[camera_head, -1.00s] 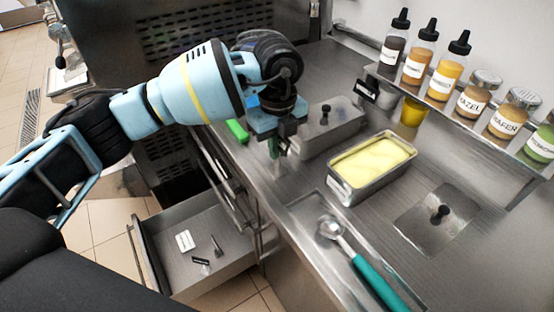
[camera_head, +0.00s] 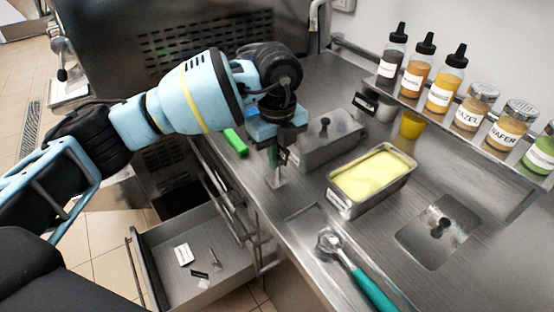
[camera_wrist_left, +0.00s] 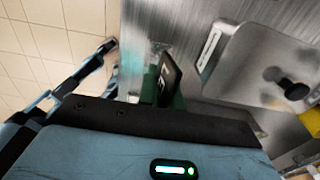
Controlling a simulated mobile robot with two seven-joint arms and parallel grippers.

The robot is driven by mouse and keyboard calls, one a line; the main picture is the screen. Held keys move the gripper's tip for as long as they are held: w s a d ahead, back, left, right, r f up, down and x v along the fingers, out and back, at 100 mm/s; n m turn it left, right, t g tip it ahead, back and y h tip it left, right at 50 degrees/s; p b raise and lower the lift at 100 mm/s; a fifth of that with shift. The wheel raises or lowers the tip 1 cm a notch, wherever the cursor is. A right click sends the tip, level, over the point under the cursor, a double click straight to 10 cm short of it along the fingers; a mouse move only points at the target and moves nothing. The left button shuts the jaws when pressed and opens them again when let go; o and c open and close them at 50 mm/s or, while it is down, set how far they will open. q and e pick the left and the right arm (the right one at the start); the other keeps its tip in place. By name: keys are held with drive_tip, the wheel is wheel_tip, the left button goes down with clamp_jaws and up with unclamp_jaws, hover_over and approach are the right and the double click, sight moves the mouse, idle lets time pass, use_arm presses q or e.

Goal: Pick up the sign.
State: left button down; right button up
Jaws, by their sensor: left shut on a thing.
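My left gripper (camera_head: 277,156) is shut on a small black sign (camera_head: 284,157) with pale markings, over the steel counter to the left of the steel lidded container. A clear piece shows just below the fingers. In the left wrist view the sign (camera_wrist_left: 168,78) stands tilted between the green fingers of the left gripper (camera_wrist_left: 160,95), its lower part hidden by the gripper. I cannot tell whether it still touches the counter. My right gripper is not in view.
A lidded steel container (camera_head: 330,137) stands close to the right of the gripper. A yellow-filled tub (camera_head: 345,205), a teal-handled scoop (camera_head: 370,290) and another small black sign (camera_head: 365,104) are on the counter. An open drawer (camera_head: 195,262) is below left; bottles line the shelf.

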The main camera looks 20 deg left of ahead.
use_arm(q)
wheel_tip(320, 180, up, 3)
drive_tip(key=shift+f, duration=0.15)
drive_tip(key=s+d+r, duration=0.1)
drive_tip(key=s+d, duration=0.2)
drive_tip(key=s, duration=1.2)
drive_tip(key=shift+s, duration=0.4)
